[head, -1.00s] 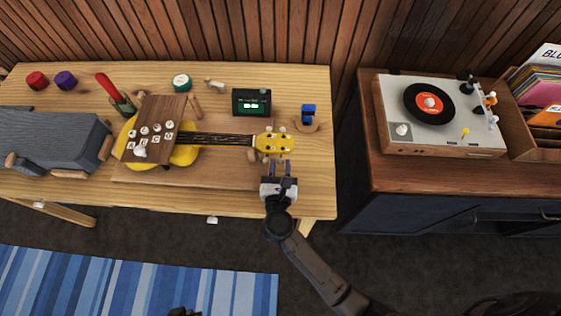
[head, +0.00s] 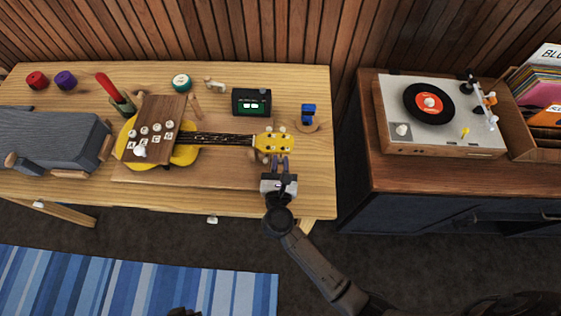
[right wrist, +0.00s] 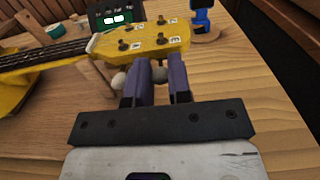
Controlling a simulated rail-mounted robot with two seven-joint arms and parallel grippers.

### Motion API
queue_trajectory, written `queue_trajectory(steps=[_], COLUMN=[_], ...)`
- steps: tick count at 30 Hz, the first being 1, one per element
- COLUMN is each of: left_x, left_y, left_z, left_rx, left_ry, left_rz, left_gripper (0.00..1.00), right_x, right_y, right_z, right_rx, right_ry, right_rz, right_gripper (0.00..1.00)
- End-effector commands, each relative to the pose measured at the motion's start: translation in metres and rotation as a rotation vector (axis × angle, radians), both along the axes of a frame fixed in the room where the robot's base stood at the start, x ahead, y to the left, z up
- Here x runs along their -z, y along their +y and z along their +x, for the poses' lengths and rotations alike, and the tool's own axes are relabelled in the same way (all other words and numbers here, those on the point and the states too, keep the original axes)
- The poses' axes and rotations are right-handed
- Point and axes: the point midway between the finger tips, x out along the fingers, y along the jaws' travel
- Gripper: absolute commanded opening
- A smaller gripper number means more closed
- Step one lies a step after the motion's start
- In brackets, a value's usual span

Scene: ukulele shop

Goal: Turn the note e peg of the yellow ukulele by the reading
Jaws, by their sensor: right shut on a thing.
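The yellow ukulele (head: 185,155) lies on the table with its neck pointing right. Its headstock (head: 274,143) carries white pegs along both edges; it also shows in the right wrist view (right wrist: 148,38), with small letter labels by the dark posts. My right gripper (head: 280,161) is at the headstock's near edge. In the right wrist view its purple fingers (right wrist: 160,76) are shut on a white peg (right wrist: 160,73), beside the post whose label looks like E. Another white peg (right wrist: 118,80) is just left of the fingers.
A dark tuner (head: 251,102) with a lit display stands behind the neck. A small blue item (head: 309,110) on a wooden disc is right of it. A wooden board (head: 157,122) with lettered knobs covers part of the body. A record player (head: 440,115) stands on the right cabinet.

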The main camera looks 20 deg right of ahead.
Motion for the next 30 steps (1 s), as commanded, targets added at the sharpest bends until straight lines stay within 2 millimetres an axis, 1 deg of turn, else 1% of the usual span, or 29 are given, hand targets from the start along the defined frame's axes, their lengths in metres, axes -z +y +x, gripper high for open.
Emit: queue_trajectory(steps=[5, 18, 24, 30], left_x=[-0.009, -0.037, -0.045, -0.049], left_y=[-0.001, 0.002, 0.003, 0.003], left_z=[0.0, 0.0, 0.0, 0.0], left_rx=[-0.002, 0.004, 0.007, 0.007], left_ry=[0.001, 0.0, 0.0, 0.0], left_rz=[-0.004, 0.005, 0.011, 0.011], left_gripper=[0.0, 0.0, 0.0, 0.0], right_x=[-0.003, -0.003, -0.001, 0.0], right_y=[0.001, 0.001, 0.002, 0.001], right_z=[0.0, 0.0, 0.001, 0.001], right_rx=[-0.001, 0.001, -0.001, 0.0], right_ry=[0.027, 0.157, 0.199, 0.224], right_rz=[-0.052, -0.313, -0.401, -0.45], right_gripper=[0.0, 0.0, 0.0, 0.0])
